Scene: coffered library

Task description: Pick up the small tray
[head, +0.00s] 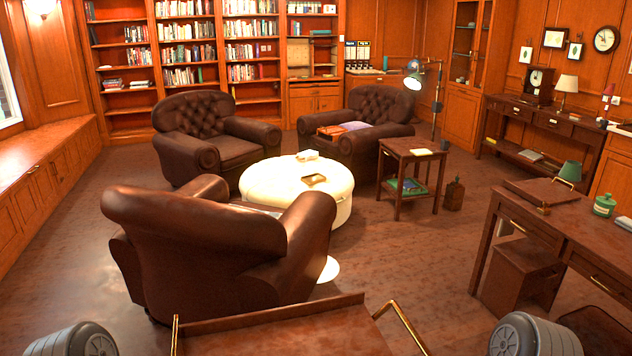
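A small tray (314,180) with a dark rim and a light inside lies on top of the round cream ottoman (293,204) in the middle of the room, well ahead of me. A small white object (307,155) sits behind it on the same ottoman. What the tray holds, if anything, is too small to tell. Neither of my grippers is in view; only grey rounded parts of my arms show at the lower left and lower right edges.
A brown armchair (215,235) stands between me and the ottoman. Two more face it behind. A wooden surface with brass handles (290,330) is directly before me. A side table (411,180) and a desk (575,222) stand right.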

